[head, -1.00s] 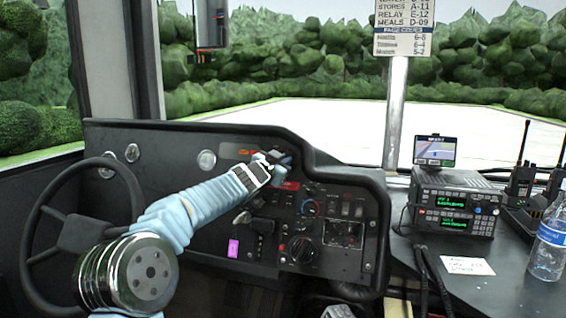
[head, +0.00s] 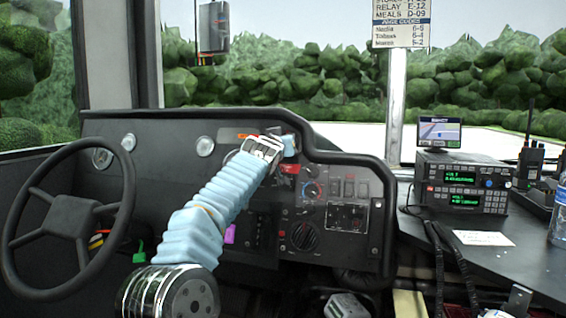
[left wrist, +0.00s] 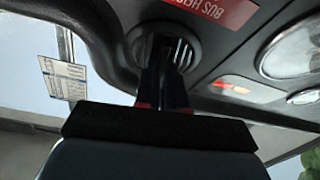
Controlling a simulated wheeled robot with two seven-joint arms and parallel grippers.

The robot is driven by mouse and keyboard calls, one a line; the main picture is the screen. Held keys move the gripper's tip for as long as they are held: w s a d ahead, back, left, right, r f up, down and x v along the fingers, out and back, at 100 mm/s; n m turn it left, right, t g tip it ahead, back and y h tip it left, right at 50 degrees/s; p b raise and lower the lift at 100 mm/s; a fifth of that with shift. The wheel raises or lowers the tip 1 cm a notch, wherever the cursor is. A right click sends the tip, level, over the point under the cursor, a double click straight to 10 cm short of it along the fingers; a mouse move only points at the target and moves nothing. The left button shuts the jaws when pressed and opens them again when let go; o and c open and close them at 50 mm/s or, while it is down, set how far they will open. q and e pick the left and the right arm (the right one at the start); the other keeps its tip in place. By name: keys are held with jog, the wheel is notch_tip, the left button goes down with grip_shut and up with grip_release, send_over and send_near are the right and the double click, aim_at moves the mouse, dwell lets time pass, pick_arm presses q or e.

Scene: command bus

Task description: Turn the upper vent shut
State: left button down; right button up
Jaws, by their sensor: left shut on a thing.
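The upper vent (left wrist: 188,52) is a round, dark, slatted outlet in the dash, seen in the left wrist view beside a red label. My left gripper (left wrist: 165,78) reaches up to it, its dark fingers shut on the vent's middle part. The fingers cover much of the slats, so how far the vent is turned cannot be told. In the head view my left gripper (head: 276,147) is at the top of the dash's centre, and it and the arm hide the vent. My right gripper is not in view.
The steering wheel (head: 78,215) stands at the left, close to my left arm. Knobs and switches (head: 312,190) fill the panel just right of the arm. A radio (head: 463,185), a small screen (head: 438,134) and a bottle (head: 560,215) stand on the right counter.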

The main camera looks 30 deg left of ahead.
pick_arm(q)
jog(key=shift+n+g+y+b, duration=0.3)
jog(key=shift+n+g+y, duration=0.15)
jog(key=shift+n, duration=1.15)
jog(key=shift+n+g+y+b, duration=0.35)
jog(key=shift+n+y, duration=0.2)
jog(key=shift+n, duration=1.35)
jog(key=c, duration=1.2)
grip_release()
